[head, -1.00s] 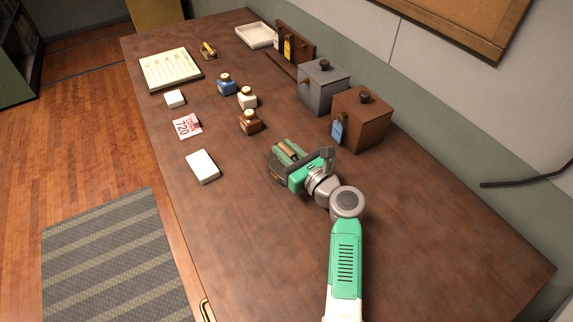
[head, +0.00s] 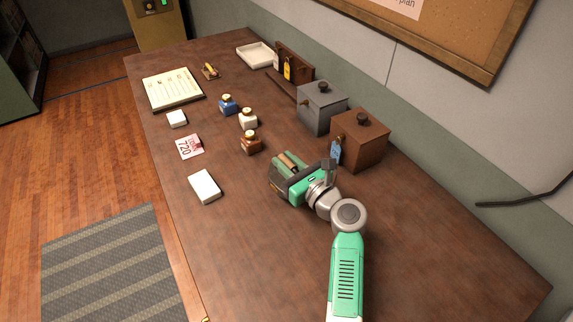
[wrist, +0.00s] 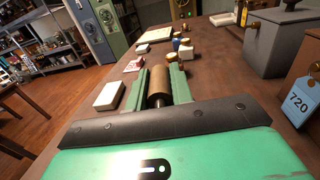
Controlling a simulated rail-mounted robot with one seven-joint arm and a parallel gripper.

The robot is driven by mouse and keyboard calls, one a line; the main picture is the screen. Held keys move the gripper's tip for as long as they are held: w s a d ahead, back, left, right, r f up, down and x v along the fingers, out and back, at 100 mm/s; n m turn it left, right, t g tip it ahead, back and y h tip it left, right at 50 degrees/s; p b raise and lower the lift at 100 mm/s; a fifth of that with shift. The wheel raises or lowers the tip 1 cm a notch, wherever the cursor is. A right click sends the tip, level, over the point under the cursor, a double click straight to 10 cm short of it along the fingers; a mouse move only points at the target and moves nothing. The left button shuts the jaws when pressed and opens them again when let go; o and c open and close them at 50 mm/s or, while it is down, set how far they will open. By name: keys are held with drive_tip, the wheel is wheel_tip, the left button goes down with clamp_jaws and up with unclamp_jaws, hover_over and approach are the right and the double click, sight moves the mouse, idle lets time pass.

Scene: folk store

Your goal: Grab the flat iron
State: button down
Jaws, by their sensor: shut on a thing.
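My gripper (head: 285,168) is over the right middle of the dark wooden desk. In the wrist view its two green fingers (wrist: 159,76) are closed on both sides of a brown wooden cylinder, which looks like the handle of the flat iron (wrist: 160,83). A dark metal rod shows at the handle's near end. In the head view a bit of the brown handle (head: 288,161) shows between the fingers. The iron's body is hidden by the gripper, and I cannot tell whether it touches the desk.
A brown box (head: 365,143) with a blue tag and a grey box (head: 318,112) stand close behind my gripper. Several ink bottles, including a brown one (head: 251,144), and a white block (head: 204,187) lie to the left. The desk's front right (head: 440,255) is clear.

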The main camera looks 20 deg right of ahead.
drive_tip(key=s+r+p, duration=0.1)
drive_tip(key=s+p, duration=0.4)
drive_tip(key=s, duration=1)
drive_tip(key=shift+s+a+r+p, duration=0.25)
drive_tip(key=shift+s+r+p, duration=0.05)
drive_tip(key=shift+s+r, duration=0.05)
